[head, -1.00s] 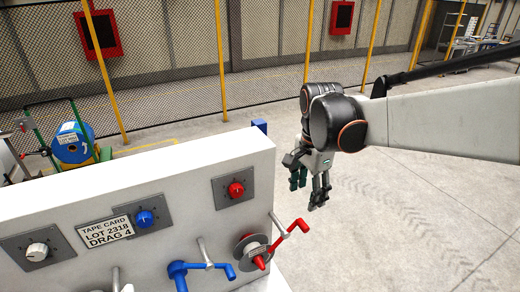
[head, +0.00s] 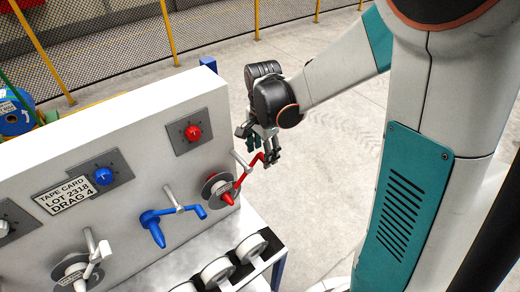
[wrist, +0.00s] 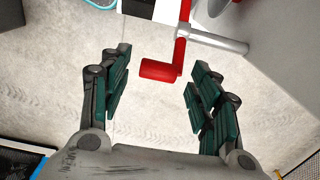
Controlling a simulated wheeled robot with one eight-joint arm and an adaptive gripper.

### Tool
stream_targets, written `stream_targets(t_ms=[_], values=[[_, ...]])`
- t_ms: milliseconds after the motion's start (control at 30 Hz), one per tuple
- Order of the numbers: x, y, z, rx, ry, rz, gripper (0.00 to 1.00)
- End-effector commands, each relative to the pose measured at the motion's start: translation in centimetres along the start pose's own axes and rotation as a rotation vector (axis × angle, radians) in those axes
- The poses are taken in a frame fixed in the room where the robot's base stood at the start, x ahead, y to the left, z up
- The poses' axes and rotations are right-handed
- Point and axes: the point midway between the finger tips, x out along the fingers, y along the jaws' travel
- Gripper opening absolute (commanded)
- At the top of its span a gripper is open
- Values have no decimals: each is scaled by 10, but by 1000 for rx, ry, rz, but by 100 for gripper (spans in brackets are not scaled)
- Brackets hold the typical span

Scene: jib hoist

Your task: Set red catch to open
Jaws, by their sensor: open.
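The red set on the white panel has a red knob (head: 193,132) on a dark plate and, below it, a red crank (head: 242,181) with a round hub plate. A grey lever with a pale grip (head: 243,164) stands out by the red crank. No part is labelled as the catch. My gripper (head: 259,146) is by the outer end of the red crank. In the wrist view, my gripper (wrist: 160,62) is open, with the crank's red end grip (wrist: 158,69) between and beyond its fingers; contact cannot be told. The grey lever (wrist: 213,39) lies right of it.
A blue crank (head: 158,225), a blue knob (head: 104,176) and a white crank (head: 92,255) are further left on the panel (head: 150,110). Several white rings (head: 250,246) stand on the ledge below. The floor right of the panel is clear.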

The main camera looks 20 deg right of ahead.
Motion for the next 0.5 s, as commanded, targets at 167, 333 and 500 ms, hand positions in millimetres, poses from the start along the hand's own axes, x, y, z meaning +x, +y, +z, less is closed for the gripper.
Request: stream_targets(t_ms=[167,333,500], values=[[13,0,0,0,0,0,57],[15,0,0,0,0,0,57],[15,0,0,0,0,0,54]])
